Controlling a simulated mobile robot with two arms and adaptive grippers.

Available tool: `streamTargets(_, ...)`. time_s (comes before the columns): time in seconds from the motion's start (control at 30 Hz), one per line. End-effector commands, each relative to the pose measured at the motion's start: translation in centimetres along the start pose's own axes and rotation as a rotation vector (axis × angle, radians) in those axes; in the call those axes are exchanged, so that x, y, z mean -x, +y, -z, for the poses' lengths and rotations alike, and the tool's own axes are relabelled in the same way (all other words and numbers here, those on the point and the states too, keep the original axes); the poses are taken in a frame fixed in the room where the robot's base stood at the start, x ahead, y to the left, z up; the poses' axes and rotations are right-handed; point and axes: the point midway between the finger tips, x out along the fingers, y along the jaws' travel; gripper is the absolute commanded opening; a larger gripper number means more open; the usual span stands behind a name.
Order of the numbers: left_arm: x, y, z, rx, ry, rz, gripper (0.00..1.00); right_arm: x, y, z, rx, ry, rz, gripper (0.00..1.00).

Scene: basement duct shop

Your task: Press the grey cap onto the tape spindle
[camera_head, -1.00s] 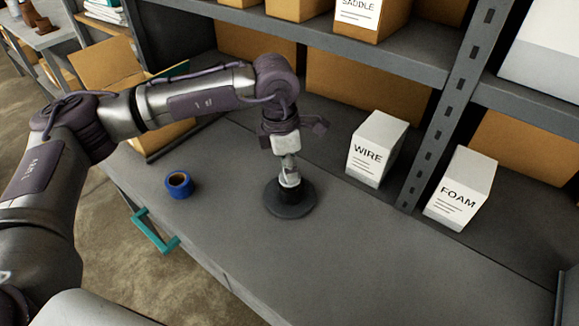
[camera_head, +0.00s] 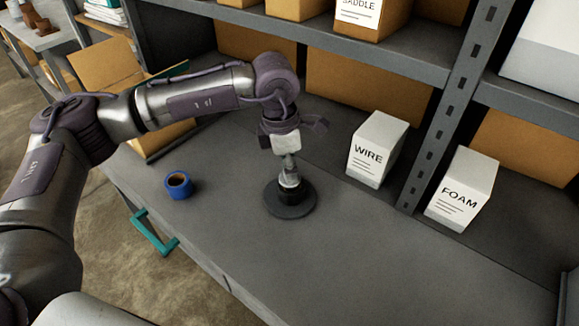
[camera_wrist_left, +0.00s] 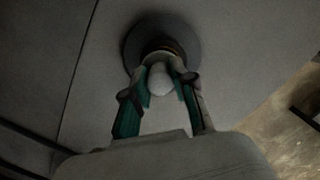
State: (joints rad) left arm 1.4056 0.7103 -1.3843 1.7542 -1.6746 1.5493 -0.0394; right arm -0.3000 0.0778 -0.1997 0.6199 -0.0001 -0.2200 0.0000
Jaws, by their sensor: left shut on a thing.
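The tape spindle (camera_head: 290,208) stands on the bench as a wide dark round base with a shorter dark hub in its middle. It also shows in the left wrist view (camera_wrist_left: 188,40), where a brownish band rings the hub. My left gripper (camera_head: 289,178) points down right over the hub. In the left wrist view its two teal-lined fingers (camera_wrist_left: 161,82) are closed around a pale grey rounded piece, which looks like the grey cap (camera_wrist_left: 160,77). The cap is at the top of the hub; I cannot tell whether it is seated. My right gripper is not in view.
A blue tape roll (camera_head: 178,185) lies near the bench's front edge, above a teal drawer handle (camera_head: 153,232). White WIRE (camera_head: 375,150) and FOAM (camera_head: 461,188) boxes stand to the right. A shelf upright (camera_head: 447,105) rises between them. The bench front right is clear.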

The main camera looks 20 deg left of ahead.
Motion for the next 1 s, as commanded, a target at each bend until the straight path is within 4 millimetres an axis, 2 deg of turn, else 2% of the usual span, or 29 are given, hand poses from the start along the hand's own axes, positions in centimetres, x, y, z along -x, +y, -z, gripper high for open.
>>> streamTargets(0.5, -0.38, -0.01, 0.03, 0.000, 0.000, 0.000, 0.07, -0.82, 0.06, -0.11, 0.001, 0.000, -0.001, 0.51)
streamTargets(1.0, -0.32, -0.01, 0.03, 0.000, 0.000, 0.000, 0.07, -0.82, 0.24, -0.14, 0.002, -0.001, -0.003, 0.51)
